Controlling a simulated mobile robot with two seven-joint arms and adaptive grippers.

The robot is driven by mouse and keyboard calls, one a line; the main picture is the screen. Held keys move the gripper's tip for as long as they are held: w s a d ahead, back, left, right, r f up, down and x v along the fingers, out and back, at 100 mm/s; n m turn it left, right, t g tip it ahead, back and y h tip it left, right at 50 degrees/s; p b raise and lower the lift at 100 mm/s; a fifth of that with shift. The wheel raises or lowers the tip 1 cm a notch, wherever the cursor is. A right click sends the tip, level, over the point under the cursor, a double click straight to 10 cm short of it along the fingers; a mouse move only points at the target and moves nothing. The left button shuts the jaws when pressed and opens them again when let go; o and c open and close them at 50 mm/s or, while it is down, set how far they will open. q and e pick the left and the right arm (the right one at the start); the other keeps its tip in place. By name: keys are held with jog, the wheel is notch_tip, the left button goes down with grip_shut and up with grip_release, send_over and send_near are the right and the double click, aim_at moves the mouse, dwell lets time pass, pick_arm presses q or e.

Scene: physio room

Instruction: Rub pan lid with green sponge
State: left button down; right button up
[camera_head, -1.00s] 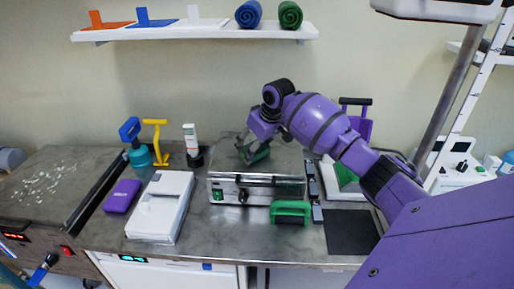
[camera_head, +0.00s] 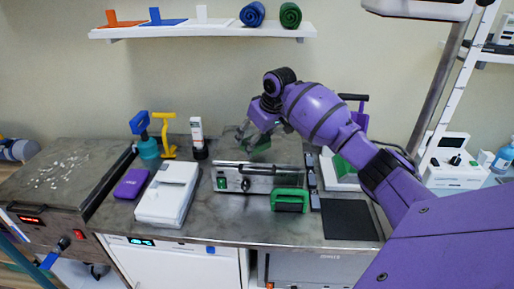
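My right arm comes in from the right, and its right gripper (camera_head: 257,132) is over the back of the counter with a small dark green block, seemingly the green sponge (camera_head: 261,145), between its fingers. Behind the metal-fronted unit (camera_head: 262,178) a greyish, glossy panel, perhaps the pan lid (camera_head: 231,146), stands at or just behind the sponge. I cannot tell whether the sponge touches it. The unit has a green switch and a dark knob on its front. My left gripper is not in view.
A white box (camera_head: 168,194), purple case (camera_head: 132,183), blue-topped bottle (camera_head: 144,136), yellow tool (camera_head: 167,136) and white tube (camera_head: 198,138) are left. The counter's front middle is clear.

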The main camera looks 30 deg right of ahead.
jog(key=shift+r, duration=2.3)
jog(key=shift+a, duration=0.1)
